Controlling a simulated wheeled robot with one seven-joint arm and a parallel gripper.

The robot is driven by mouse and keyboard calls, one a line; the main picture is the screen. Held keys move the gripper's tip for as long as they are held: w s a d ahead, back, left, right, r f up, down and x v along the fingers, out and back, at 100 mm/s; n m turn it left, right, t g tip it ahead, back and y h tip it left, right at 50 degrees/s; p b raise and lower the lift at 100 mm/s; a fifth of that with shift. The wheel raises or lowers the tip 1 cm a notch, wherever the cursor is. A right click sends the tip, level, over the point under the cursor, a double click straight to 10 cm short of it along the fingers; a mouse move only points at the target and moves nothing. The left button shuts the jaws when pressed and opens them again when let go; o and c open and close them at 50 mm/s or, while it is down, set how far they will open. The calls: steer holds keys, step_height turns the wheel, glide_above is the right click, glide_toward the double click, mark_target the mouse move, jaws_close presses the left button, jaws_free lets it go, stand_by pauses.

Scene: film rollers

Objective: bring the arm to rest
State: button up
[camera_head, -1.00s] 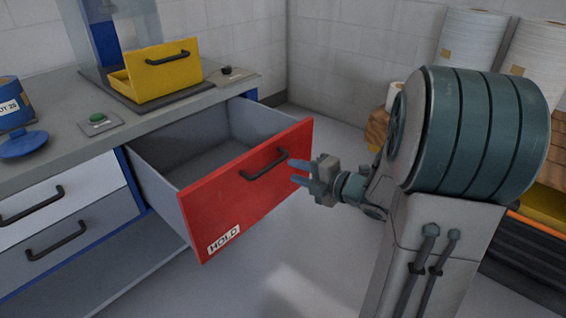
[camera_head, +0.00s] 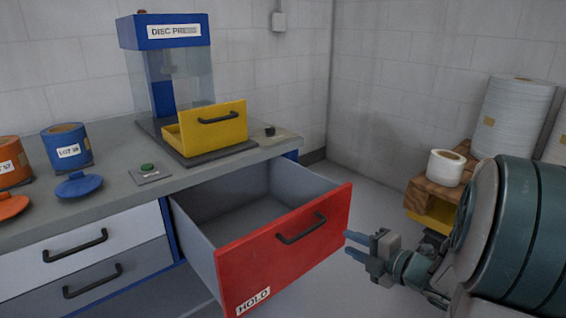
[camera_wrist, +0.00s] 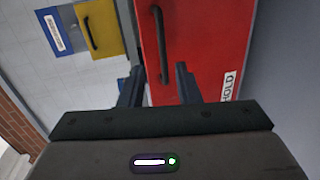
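My gripper (camera_head: 358,245) is just right of the red drawer front (camera_head: 285,255), near its right end. Its two fingers are apart with nothing between them. In the wrist view my gripper (camera_wrist: 158,88) also shows open, with the red drawer front (camera_wrist: 205,40) and its black handle (camera_wrist: 160,45) beyond the fingertips. The red drawer, labelled HOLD, is pulled out, and the part of its inside that shows is empty. My arm is bent at the right of the head view.
A disc press (camera_head: 165,32) with a yellow drawer (camera_head: 212,128) stands on the counter (camera_head: 120,185). Blue and orange canisters stand at the left. Film rolls (camera_head: 513,115) and a small white roll (camera_head: 447,168) are on a pallet at the right. Floor shows between.

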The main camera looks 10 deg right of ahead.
steer(key=d+r+m+g+h+p, duration=0.1)
steer(key=d+r+m+h+p, duration=0.1)
steer(key=r+m+h+p, duration=0.45)
steer(key=d+r+m+g+h+p, duration=0.15)
steer(key=r+m+h+p, duration=0.25)
steer(key=r+m+p, duration=0.45)
steer(key=s+a+r+m+g+y+p, duration=0.1)
steer(key=s+a+r+m+g+p, duration=0.3)
steer(key=s, duration=0.4)
steer(key=s+a+r+m+g+y+p, duration=0.1)
steer(key=s+a+r+m+g+p, duration=0.2)
steer(key=s+a+r+m+p, duration=0.2)
steer(key=s+a+r+p, duration=0.2)
steer(key=s, duration=0.2)
steer(key=shift+g+p, duration=0.3)
steer(key=shift+g, duration=0.05)
steer(key=shift+r, duration=0.1)
